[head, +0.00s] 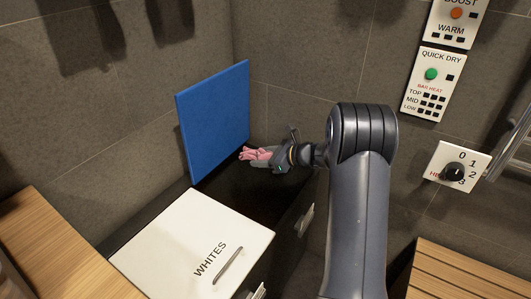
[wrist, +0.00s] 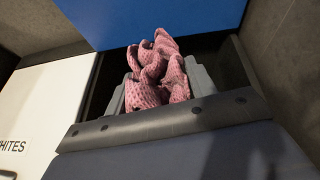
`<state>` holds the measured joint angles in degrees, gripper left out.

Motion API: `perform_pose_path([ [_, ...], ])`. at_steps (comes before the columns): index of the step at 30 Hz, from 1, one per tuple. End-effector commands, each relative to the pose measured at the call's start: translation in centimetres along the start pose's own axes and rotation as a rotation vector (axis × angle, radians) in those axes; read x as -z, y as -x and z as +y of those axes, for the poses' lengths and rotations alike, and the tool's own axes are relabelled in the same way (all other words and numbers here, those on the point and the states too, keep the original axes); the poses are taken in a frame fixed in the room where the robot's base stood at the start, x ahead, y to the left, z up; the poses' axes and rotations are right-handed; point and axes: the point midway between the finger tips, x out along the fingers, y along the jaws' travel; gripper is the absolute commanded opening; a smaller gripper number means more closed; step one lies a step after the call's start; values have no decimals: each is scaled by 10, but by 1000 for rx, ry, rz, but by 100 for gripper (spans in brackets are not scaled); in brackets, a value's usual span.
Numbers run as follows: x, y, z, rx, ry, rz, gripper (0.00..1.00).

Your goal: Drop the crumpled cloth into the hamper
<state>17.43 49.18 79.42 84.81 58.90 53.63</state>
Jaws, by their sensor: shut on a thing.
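The crumpled cloth (head: 256,154) is pink with a textured weave. My gripper (head: 262,158) is shut on it and holds it over the open compartment of the hamper (head: 262,197). In the wrist view the cloth (wrist: 158,75) bunches up between the two grey fingers of my gripper (wrist: 160,90). The blue lid (head: 213,120) of this compartment stands raised behind the cloth, and it also fills the top of the wrist view (wrist: 170,18). The inside of the compartment is dark, and its bottom cannot be seen.
A white lid marked WHITES (head: 195,245) lies closed beside the open compartment. A wooden bench (head: 55,250) is at the left and a wooden slatted surface (head: 460,275) at the lower right. Control panels (head: 434,85) and a dial (head: 455,172) are on the right wall.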

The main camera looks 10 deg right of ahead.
Motion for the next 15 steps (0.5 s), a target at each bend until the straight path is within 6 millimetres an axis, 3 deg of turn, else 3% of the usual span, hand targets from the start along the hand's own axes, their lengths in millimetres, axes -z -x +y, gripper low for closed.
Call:
perform_pose_path([
  [15, 28, -8, -7, -57, 24, -4, 31],
])
